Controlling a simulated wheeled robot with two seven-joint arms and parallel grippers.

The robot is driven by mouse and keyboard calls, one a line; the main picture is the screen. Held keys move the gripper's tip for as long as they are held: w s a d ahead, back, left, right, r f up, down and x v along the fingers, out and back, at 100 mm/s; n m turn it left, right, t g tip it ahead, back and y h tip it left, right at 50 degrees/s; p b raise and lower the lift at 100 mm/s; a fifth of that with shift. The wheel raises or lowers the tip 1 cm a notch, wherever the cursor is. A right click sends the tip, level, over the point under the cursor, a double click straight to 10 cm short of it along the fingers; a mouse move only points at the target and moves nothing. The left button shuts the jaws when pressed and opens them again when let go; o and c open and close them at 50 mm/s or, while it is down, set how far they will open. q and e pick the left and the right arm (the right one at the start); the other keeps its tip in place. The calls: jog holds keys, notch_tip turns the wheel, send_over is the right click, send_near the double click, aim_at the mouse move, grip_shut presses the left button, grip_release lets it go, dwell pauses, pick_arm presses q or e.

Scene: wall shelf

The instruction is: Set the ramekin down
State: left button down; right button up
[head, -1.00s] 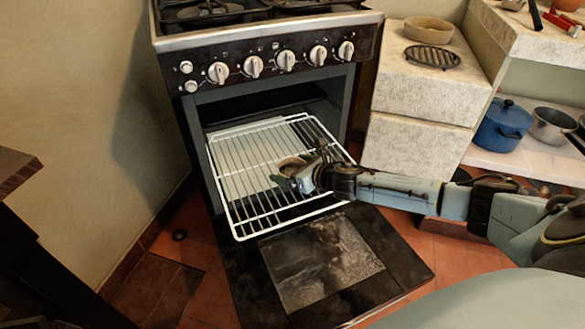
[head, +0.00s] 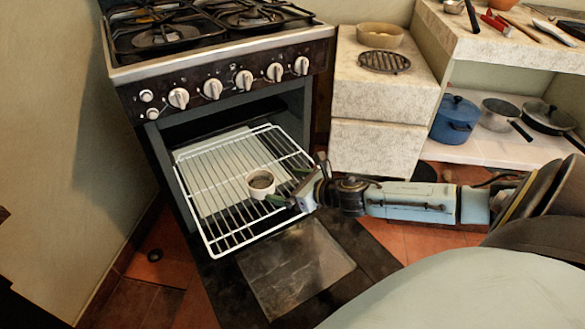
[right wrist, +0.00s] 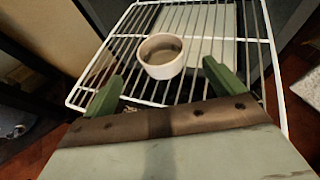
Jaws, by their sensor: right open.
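The ramekin (head: 261,183) is a small, round, whitish dish with a dark inside. It stands upright on the white wire oven rack (head: 231,226), which is pulled out of the oven over the lowered door. It also shows in the right wrist view (right wrist: 163,67), ahead of my fingers. My right gripper (head: 278,195) is open just to the right of the ramekin. Its green fingertips (right wrist: 160,80) are spread apart and look clear of the dish. My left gripper is out of view.
The open oven door (head: 375,240) lies low under the rack. The stove (head: 215,88) rises behind. A stone counter (head: 385,100) with a bowl (head: 380,36) and a round trivet (head: 384,61) stands right of it. A blue pot (head: 455,119) sits on a shelf. The rack around the ramekin is bare.

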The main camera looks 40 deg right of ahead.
jog(key=s+a+r+m+t+y, duration=0.15)
jog(key=s+a+r+m, duration=0.3)
jog(key=a+m, duration=0.45)
jog(key=s+a+r+m+t+y, duration=0.1)
jog(key=s+a+r+m+y, duration=0.2)
jog(key=a+r+m, duration=0.55)
jog(key=s+a+r+m+t+h, duration=0.1)
jog(key=s+a+r+m+t, duration=0.1)
jog(key=r+m, duration=0.4)
jog(key=s+a+r+m+t, duration=0.2)
jog(key=r+m, duration=0.4)
jog(key=m, duration=0.6)
jog(key=shift+s+a+r+t+h, duration=0.35)
jog(key=shift+a+r+t, duration=0.1)
jog(key=shift+t, duration=0.4)
jog(key=shift+c, duration=0.2)
